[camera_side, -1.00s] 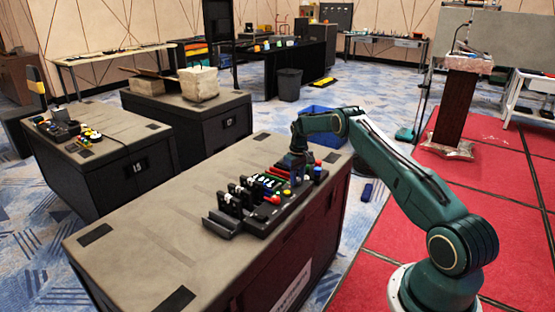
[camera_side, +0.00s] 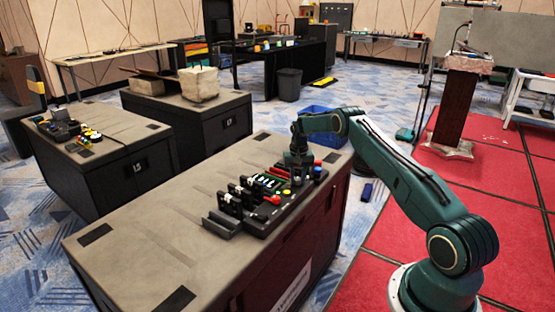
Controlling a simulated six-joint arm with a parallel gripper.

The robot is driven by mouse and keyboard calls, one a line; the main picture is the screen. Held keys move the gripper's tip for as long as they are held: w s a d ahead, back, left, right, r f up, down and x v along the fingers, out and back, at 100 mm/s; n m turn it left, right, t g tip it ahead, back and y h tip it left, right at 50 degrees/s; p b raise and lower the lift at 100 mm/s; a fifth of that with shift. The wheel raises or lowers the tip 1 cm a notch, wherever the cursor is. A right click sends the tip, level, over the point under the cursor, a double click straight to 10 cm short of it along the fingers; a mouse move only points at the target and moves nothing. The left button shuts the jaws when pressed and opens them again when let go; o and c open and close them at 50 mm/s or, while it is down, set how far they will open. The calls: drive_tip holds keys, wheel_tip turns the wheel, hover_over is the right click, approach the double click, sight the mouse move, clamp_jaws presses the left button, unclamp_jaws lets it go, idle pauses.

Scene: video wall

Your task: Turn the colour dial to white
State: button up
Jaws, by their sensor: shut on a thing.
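A black control panel (camera_side: 262,226) lies along the right edge of the grey-topped case. It carries black upright parts, red parts, small green parts and a yellow button (camera_side: 286,192). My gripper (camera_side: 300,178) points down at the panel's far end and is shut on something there. The colour dial is hidden by my gripper, and its setting cannot be read. A red knob (camera_side: 275,200) sits nearer on the panel. A red-topped part (camera_side: 317,165) stands just right of my gripper.
The case top (camera_side: 150,225) left of the panel is bare apart from dark patches. A second case (camera_side: 110,140) with other devices stands at left. A blue bin (camera_side: 322,118) is on the floor behind my arm.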

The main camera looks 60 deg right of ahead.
sight(298, 179)
drive_tip(key=shift+r, duration=0.1)
drive_tip(key=o, duration=1)
drive_tip(key=shift+c, duration=0.2)
wheel_tip(298, 179, up, 14)
idle(0.3)
